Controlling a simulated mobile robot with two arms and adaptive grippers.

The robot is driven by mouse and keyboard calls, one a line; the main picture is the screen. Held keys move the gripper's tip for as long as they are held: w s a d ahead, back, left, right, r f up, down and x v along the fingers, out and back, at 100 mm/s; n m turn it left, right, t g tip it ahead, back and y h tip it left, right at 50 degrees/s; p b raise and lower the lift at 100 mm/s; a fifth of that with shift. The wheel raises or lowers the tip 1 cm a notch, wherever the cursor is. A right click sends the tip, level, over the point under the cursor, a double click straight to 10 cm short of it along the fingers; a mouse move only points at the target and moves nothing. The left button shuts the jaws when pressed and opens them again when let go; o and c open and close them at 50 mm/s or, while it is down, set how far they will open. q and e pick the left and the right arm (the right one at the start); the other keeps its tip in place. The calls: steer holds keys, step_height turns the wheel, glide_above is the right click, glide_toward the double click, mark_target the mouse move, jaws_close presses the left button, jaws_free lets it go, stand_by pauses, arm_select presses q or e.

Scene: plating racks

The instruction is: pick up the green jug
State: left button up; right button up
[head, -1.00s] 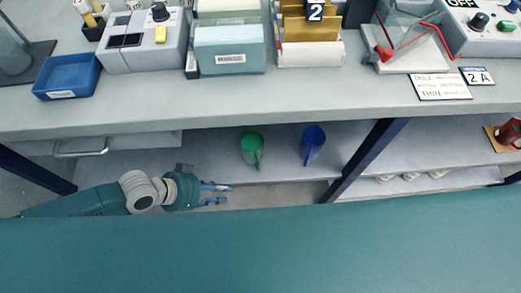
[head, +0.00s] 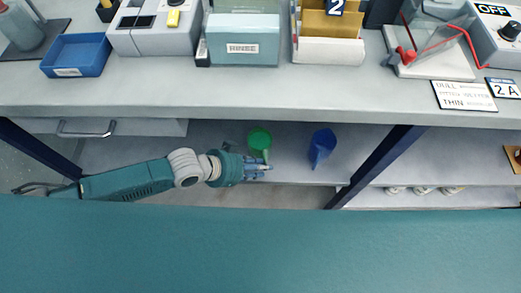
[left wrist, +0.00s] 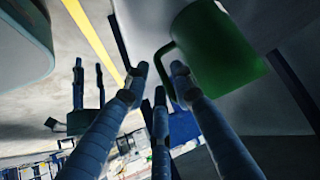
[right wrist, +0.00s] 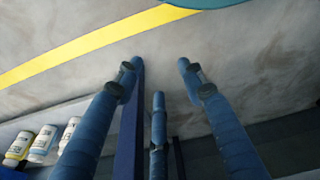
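The green jug (head: 260,141) stands on the lower shelf below the bench, left of a blue jug (head: 321,146). My left gripper (head: 266,167) is at the near side of the green jug, by its handle. In the left wrist view the green jug (left wrist: 222,52) fills the upper right, and its handle lies between the fingertips of the left gripper (left wrist: 159,72). The fingers are apart, with a gap visible beside the handle. My right gripper (right wrist: 157,68) is open and empty in the right wrist view, with floor behind it. It is not in the head view.
The bench top (head: 210,96) overhangs the shelf (head: 205,142). A dark blue post (head: 378,165) stands right of the blue jug. A drawer with a handle (head: 88,131) is at the left. White bottles (right wrist: 45,142) show in the right wrist view.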

arm_select(q)
steer(key=shift+x, duration=1.45)
jaws_close()
arm_select(e)
steer(key=shift+w+r, duration=0.3)
steer(key=shift+r, duration=0.2)
steer(key=shift+w+r, duration=0.25)
steer(key=shift+r, duration=0.25)
arm_select(q)
steer(key=shift+w+r, duration=0.1)
steer(key=shift+r, duration=0.15)
